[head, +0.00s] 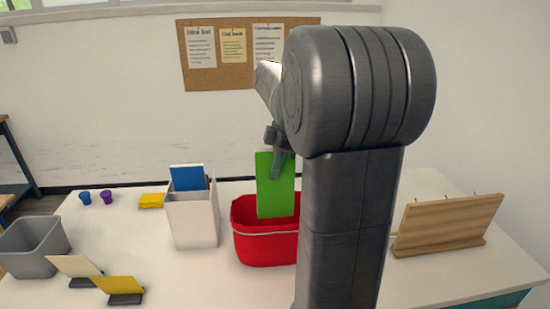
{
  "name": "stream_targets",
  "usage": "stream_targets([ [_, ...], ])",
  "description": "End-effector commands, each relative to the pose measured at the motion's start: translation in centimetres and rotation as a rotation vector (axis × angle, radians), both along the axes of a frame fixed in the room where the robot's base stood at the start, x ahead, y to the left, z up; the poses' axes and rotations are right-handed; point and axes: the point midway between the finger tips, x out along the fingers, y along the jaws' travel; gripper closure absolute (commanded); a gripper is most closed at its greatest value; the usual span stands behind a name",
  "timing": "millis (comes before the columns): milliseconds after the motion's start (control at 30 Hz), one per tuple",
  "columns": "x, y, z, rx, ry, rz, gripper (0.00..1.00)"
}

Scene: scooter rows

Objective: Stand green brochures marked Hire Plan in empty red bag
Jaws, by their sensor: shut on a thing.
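A green brochure (275,186) hangs upright from my gripper (278,163), which is shut on its top edge. Its lower end is at the mouth of the red bag (268,247), overlapping the far rim in the head view. I cannot tell whether it touches the bag's bottom. The red bag stands open on the white table, with a pale band around it. Its inside is mostly hidden, and my arm covers its right side. No marking is readable on the brochure.
A white divided holder (193,222) with a blue brochure (187,178) stands left of the bag. A wooden rack (446,226) stands right.

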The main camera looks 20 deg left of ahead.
Motion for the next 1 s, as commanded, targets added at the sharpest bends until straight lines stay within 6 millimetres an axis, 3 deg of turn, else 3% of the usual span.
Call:
stream_targets([
  [1000,0.0,0.0,-8.5,-0.001,0.001,-0.001,1.00],
])
